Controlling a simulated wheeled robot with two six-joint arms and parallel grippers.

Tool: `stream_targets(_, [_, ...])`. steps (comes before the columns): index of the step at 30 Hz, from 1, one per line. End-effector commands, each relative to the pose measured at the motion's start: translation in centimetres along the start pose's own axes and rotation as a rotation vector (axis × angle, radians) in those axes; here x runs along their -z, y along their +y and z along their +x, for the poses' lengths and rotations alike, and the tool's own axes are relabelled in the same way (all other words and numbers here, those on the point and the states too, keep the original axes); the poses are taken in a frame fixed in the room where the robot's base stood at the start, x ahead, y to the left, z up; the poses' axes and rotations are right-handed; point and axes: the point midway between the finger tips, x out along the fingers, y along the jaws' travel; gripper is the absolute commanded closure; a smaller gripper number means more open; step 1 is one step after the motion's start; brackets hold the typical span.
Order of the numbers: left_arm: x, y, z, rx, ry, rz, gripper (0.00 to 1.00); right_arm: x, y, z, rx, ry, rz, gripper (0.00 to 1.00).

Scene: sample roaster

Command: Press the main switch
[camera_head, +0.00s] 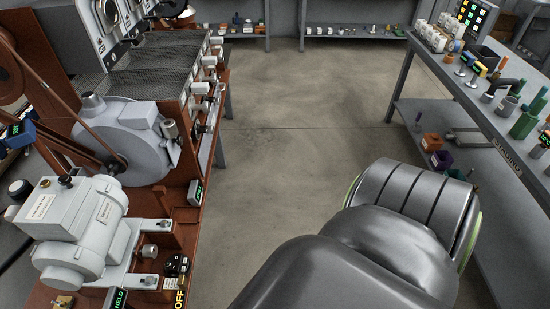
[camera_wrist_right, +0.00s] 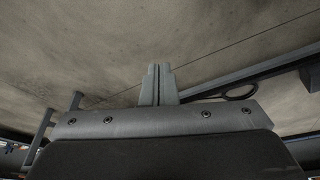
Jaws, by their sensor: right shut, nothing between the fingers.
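A black switch (camera_head: 177,265) sits low on the left on the red-brown machine frame, with a yellow "OFF" label (camera_head: 180,299) just below it. It looks like the main switch, though no such name is readable on it. My right gripper (camera_wrist_right: 158,72) shows in the right wrist view, its two fingers together with nothing between them. Bare floor lies behind it there, and the switch is not in that view. In the head view a grey link of my arm fills the lower right and its gripper is hidden. My left gripper is in neither view.
A grey motor (camera_head: 82,232) stands beside the switch, with a round grey housing (camera_head: 125,140) behind it. A green "HELD" display (camera_head: 118,299) is left of the switch. A grey bench (camera_head: 455,82) with jars and tools runs along the right. The floor (camera_head: 290,130) between is clear.

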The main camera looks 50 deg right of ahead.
Motion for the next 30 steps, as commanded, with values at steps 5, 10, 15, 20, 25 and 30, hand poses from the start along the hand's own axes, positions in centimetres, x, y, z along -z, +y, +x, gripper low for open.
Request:
stream_targets(5, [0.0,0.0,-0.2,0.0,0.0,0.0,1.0,-2.4,0.2,0.5,-0.012,-0.03,0.023,1.0])
stream_targets(10, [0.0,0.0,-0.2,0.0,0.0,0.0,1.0,-3.5,0.3,0.7,-0.017,-0.042,0.034,1.0])
stream_targets(15, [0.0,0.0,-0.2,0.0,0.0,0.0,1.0,-3.6,0.3,0.8,-0.018,-0.043,0.036,1.0])
stream_targets(20, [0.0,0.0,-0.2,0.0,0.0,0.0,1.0,-3.6,0.3,0.8,-0.018,-0.043,0.036,1.0])
stream_targets(25, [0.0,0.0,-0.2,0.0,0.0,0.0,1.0,-3.6,0.3,0.8,-0.018,-0.043,0.035,1.0])
stream_targets(30, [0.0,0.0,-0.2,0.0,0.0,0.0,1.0,-3.7,0.3,0.8,-0.018,-0.044,0.036,1.0])
